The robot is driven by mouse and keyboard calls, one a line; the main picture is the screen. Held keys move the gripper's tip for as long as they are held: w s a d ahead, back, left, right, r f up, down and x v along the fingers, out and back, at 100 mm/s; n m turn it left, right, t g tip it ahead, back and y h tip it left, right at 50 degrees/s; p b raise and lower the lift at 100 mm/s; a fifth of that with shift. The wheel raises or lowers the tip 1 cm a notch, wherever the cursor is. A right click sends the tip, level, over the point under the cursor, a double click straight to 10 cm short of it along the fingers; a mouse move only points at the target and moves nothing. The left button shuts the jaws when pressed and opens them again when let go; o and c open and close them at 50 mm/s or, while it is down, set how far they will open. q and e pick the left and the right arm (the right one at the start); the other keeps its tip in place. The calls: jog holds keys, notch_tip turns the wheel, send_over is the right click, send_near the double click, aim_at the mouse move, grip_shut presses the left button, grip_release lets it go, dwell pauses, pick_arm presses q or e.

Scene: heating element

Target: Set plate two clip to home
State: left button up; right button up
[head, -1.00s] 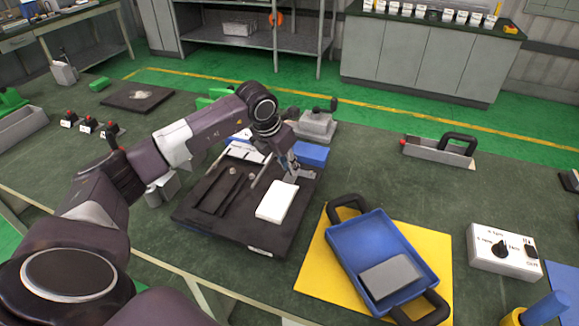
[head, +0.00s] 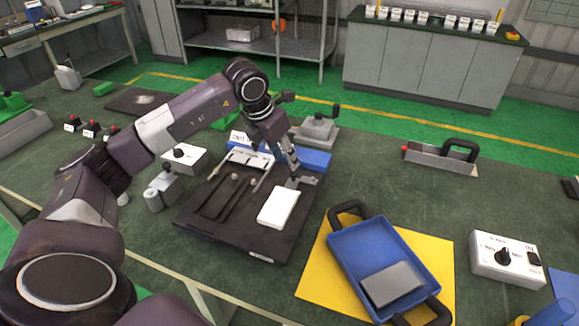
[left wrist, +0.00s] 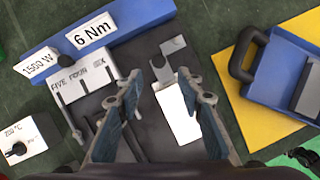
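A black fixture board (head: 195,222) lies on the green bench and carries a white rectangular plate (head: 278,208), dark strips and a grey clamp frame. A grey metal clip (head: 304,181) sits at the far end of the white plate. In the left wrist view the clip (left wrist: 181,73) is an angled piece beside the white plate (left wrist: 178,113). My left gripper (head: 293,162) is above the far right part of the board, near the clip. Its fingers (left wrist: 160,80) are spread with nothing held between them. My right gripper is not in view.
A blue block (head: 315,160) with labels reading 1500 W and 6 Nm stands behind the board. A blue tray (head: 345,251) with black handles lies on a yellow mat (head: 314,268) to the right. White dial boxes stand left (head: 185,157) and far right (head: 507,261).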

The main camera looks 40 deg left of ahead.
pick_arm(q)
jog(key=v, duration=0.4)
jog(key=shift+r, duration=0.1)
dwell(0.4)
